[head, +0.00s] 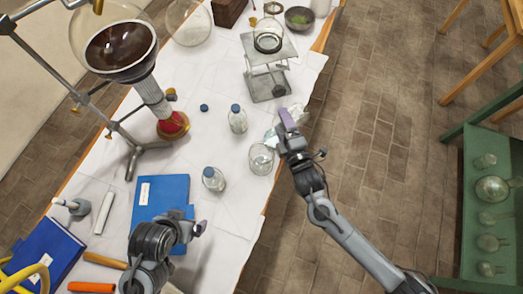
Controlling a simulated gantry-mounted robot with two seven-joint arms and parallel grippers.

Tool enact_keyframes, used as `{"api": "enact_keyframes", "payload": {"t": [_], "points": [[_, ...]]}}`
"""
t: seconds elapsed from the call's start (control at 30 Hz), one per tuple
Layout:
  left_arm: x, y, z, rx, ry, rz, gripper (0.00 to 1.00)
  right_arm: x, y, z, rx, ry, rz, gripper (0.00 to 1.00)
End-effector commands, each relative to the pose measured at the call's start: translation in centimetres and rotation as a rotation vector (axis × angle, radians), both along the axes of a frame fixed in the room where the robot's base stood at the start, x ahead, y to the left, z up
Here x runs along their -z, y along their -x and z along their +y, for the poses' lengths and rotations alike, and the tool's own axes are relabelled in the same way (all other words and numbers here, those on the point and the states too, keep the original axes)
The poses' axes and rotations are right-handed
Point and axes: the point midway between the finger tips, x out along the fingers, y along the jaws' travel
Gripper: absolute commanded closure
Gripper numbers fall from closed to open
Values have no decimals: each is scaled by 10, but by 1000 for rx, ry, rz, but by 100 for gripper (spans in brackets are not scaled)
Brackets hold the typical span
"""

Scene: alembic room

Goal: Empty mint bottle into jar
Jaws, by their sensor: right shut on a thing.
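My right gripper (287,123) is shut on a clear, pale glass bottle (271,135), mostly hidden behind the fingers. The bottle looks tilted, with its lower-left part close above an open clear glass jar (261,159) at the table's right edge. I cannot tell whether anything is flowing from it, and no label is readable. A loose blue cap (204,107) lies on the cloth. Two bottles with blue caps stand nearby, one behind (238,122) and one in front (213,181). My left gripper (191,222) is low beside the blue folder; its opening is unclear.
A lab jack (267,75) with a glass vessel (268,40) stands behind. A metal stand holds a large funnel (120,50) above a red-based column (172,124) at left. A blue folder (160,196) lies in front. Green shelving (478,240) is at far right.

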Motion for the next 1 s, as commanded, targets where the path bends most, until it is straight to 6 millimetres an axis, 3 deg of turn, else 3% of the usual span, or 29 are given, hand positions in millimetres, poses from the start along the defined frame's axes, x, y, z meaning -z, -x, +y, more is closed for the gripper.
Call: {"api": "enact_keyframes", "payload": {"t": [1.0], "points": [[-2,0,2,6,-8,0,0,-7,0,1,0,68,-64,72]]}}
